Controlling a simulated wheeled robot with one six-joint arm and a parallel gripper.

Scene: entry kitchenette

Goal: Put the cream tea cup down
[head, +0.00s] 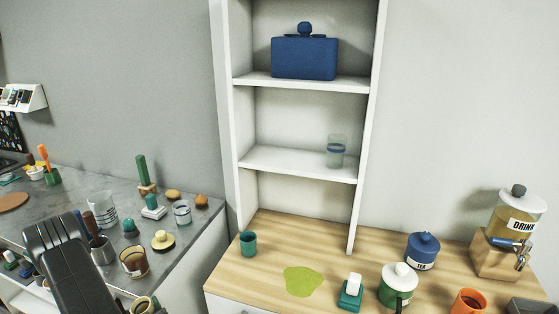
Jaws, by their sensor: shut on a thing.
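The cream tea cup (146,305) shows at the bottom edge of the head view, cut off by the frame, with its rim up and a dark inside. It hangs in front of the grey counter's edge, clear of the counter top. My gripper (131,309) is shut on it at the bottom edge, and most of the gripper is out of view. My black arm rises at the lower left and hides part of the counter.
The grey counter (75,188) at the left is crowded with glasses, brushes and small items. The wooden counter (330,270) holds a teal cup (248,243), a green spill-like patch (303,281), a blue tea jar (422,250), a green canister (397,286), an orange mug (468,302) and a drink dispenser (514,220).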

